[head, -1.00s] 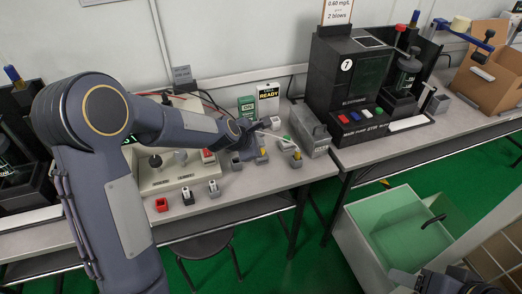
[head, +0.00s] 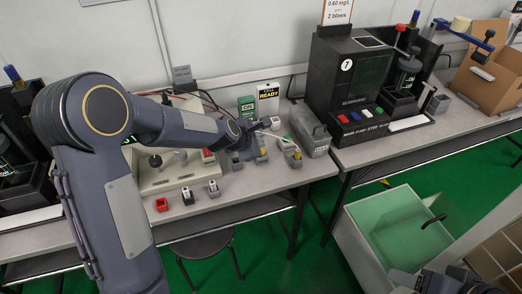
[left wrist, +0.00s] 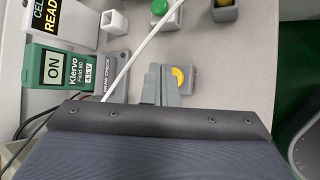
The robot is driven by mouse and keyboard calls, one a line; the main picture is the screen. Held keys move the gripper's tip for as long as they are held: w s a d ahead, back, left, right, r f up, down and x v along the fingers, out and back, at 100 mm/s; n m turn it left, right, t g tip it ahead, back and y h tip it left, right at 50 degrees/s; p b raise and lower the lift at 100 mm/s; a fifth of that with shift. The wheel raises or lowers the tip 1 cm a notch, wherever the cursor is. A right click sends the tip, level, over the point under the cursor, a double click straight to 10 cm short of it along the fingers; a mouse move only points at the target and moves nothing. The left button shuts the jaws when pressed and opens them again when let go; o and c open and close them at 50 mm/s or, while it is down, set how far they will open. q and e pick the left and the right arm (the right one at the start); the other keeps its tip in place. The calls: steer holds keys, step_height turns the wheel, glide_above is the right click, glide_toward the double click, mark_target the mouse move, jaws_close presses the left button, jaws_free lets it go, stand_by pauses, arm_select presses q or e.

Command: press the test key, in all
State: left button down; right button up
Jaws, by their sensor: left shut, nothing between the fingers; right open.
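A green handheld tester (left wrist: 67,73) marked Klervo, with an ON panel, lies at the left of the left wrist view; in the head view it stands at the back of the bench (head: 247,106). I cannot tell which part is the test key. A grey block with a yellow top (left wrist: 178,78) sits beside my left gripper (left wrist: 152,86), which is shut and empty. In the head view my left gripper (head: 266,125) is over the bench, partly hidden by its arm. My right gripper (head: 440,283) is open at the bottom right, cut by the edge.
A white "ready" card (head: 268,97) stands beside the tester. A white cube (head: 275,123), a green button block (left wrist: 163,10) and a grey case (head: 310,132) crowd the bench to the right. A large black machine (head: 345,75) stands farther right.

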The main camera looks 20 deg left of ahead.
arm_select(q)
steer(key=shift+f+b, duration=0.3)
steer(key=shift+f, duration=0.15)
steer(key=shift+f+b, duration=0.45)
stand_by(0.5)
stand_by(0.4)
steer(key=shift+r+p, duration=0.9)
step_height(320, 180, up, 5)
steer(key=p, duration=0.5)
steer(key=shift+r, duration=0.1)
